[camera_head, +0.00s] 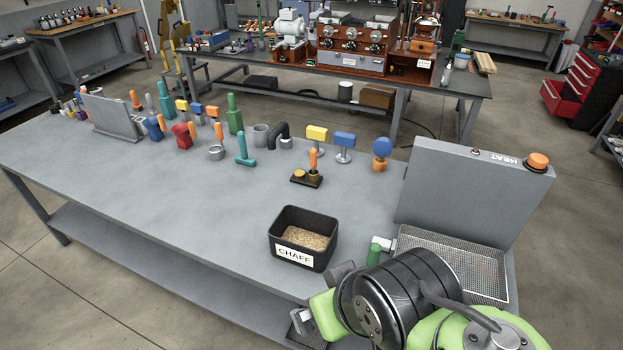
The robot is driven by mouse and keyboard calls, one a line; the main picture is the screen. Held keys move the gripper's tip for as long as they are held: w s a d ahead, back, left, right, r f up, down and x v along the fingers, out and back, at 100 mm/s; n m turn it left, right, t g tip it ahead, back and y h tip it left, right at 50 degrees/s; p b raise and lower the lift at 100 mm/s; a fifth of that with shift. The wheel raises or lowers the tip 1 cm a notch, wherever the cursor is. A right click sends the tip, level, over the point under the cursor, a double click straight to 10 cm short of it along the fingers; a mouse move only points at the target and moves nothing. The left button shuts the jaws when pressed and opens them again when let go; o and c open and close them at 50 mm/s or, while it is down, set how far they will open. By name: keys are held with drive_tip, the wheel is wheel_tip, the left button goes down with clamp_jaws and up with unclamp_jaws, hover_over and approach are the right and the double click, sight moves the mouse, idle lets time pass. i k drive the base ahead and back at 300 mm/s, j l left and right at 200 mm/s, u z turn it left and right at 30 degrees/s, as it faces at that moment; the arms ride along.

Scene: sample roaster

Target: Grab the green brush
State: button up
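A small green piece (376,250) with a pale part beside it shows just behind my wrist, at the left edge of the mesh tray; my arm hides its lower part. It may be the green brush, but I cannot tell for sure. A darker green upright object (235,117) stands farther back on the table, and a teal T-shaped tool (244,150) lies near it. My gripper (318,300) is at the bottom of the view, in front of the chaff bin, mostly hidden by my wrist. Its fingertips and any held thing are not clear.
A black CHAFF bin (277,225) stands on the grey table (150,190) near the front edge. A grey HEAT box (465,195) with an orange knob and a mesh tray (470,268) are at right. Several tools line the back; the table's middle left is clear.

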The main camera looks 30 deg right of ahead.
sight(373, 260)
drive_tip(key=z, duration=1.1)
drive_tip(key=j+u, duration=0.65)
